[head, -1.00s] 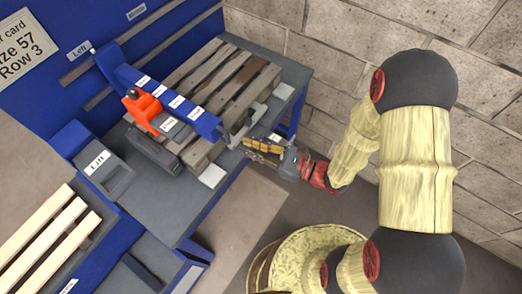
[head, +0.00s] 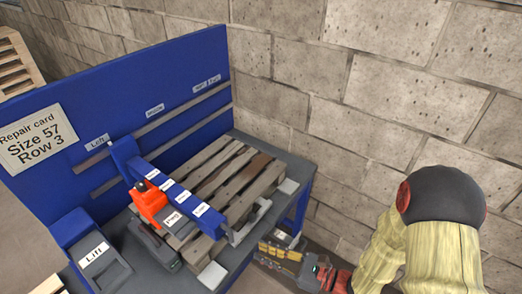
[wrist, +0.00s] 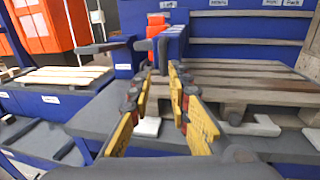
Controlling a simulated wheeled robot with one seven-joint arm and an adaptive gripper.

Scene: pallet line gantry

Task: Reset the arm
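My gripper (head: 277,246) is in the head view at lower right, beside the bench's near edge, just right of the pallet. In the wrist view my gripper (wrist: 161,88) shows two yellow fingers with a clear gap and nothing between them. The wooden pallet (head: 228,180) lies on the grey bench, with one darker brown board. It also shows ahead of the fingers in the wrist view (wrist: 245,92). My arm bends in from the right side of the head view.
A blue gantry beam (head: 175,190) with an orange tool carriage (head: 148,196) spans the pallet. A blue panel holds a repair card (head: 38,131) reading "Size 57 Row 3". A Lift box (head: 97,262) stands at lower left. A block wall (head: 370,80) closes the back and right.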

